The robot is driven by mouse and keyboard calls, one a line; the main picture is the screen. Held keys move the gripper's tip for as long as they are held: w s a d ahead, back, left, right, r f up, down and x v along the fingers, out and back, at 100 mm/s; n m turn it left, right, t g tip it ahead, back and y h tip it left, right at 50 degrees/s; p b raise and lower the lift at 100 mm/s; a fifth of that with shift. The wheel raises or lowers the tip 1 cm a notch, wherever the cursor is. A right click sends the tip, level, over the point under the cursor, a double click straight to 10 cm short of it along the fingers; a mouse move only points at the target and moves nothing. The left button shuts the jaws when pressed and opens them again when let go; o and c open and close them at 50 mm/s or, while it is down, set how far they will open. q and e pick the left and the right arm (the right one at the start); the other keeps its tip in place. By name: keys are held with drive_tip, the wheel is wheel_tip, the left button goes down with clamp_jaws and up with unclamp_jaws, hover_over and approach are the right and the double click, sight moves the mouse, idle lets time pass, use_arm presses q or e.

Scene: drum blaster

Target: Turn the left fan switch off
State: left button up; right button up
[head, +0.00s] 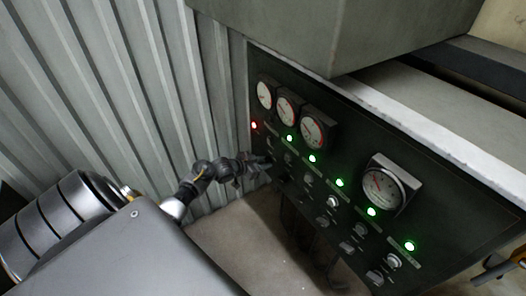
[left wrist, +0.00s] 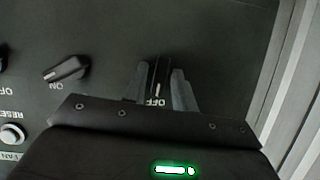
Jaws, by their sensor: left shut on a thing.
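The dark control panel (head: 330,185) carries rows of knobs, gauges and lamps. My left gripper (head: 264,160) is at the panel's left end. In the left wrist view, its two fingers (left wrist: 160,88) are shut on the leftmost switch knob (left wrist: 159,72), one on each side. An OFF label shows just below the knob in that view; its lower part is hidden by the gripper body. The red lamp (head: 254,125) at the panel's left end is lit. A dark part at the lower right edge of the head view may be my right gripper; its jaws are unclear.
Another knob (left wrist: 66,69) marked ON and a reset button (left wrist: 12,134) are beside the held knob. Several green lamps (head: 340,182) are lit. A large gauge (head: 384,187) protrudes at right. A corrugated wall (head: 130,90) stands close at left.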

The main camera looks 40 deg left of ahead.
use_arm(q)
drive_tip(key=shift+n+h, duration=0.4)
idle(0.3)
drive_tip(key=o, duration=0.7)
drive_tip(key=shift+b+v, duration=0.4)
drive_tip(key=shift+v, duration=4.95)
drive_tip(key=shift+w+r, duration=0.1)
drive_tip(key=shift+r, duration=0.05)
